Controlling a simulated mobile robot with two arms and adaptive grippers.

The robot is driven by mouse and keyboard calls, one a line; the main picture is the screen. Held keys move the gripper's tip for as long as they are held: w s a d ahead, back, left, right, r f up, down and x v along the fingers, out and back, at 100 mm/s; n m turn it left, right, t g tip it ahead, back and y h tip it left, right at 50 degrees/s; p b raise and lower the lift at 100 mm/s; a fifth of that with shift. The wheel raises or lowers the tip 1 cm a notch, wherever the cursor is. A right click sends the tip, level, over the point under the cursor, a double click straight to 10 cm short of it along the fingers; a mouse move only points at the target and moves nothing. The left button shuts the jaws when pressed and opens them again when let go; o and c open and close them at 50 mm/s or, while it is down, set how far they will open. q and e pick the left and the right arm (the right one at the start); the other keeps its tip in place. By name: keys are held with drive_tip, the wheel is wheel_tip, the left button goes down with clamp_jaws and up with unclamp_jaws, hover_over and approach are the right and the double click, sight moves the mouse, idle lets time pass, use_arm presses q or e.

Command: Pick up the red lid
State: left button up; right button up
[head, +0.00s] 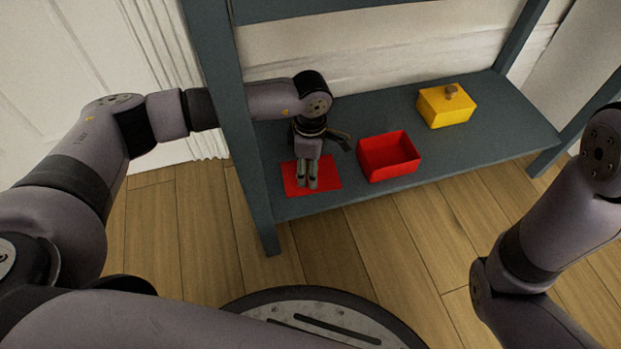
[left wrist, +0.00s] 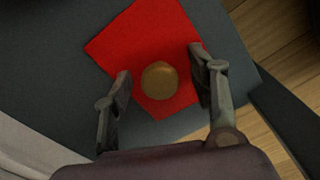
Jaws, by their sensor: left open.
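The red lid (head: 327,178) lies flat on the lower grey-blue shelf at its left end. In the left wrist view the lid (left wrist: 146,37) is a red square with a round brown knob (left wrist: 159,80). My left gripper (head: 307,187) points down over the lid. In the left wrist view my left gripper (left wrist: 162,85) is open, with one finger on each side of the knob and no visible grip on it. In the head view the gripper hides the knob. My right arm shows at the right, but its gripper is out of view.
An open red box (head: 389,170) stands on the shelf (head: 350,201) right of the lid. A yellow box with a knobbed lid (head: 446,107) stands farther right. A shelf upright (head: 222,100) rises close to my left arm. Bare shelf lies between the boxes.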

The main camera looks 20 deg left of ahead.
use_arm(q)
drive_tip(key=shift+c, duration=0.5)
clamp_jaws()
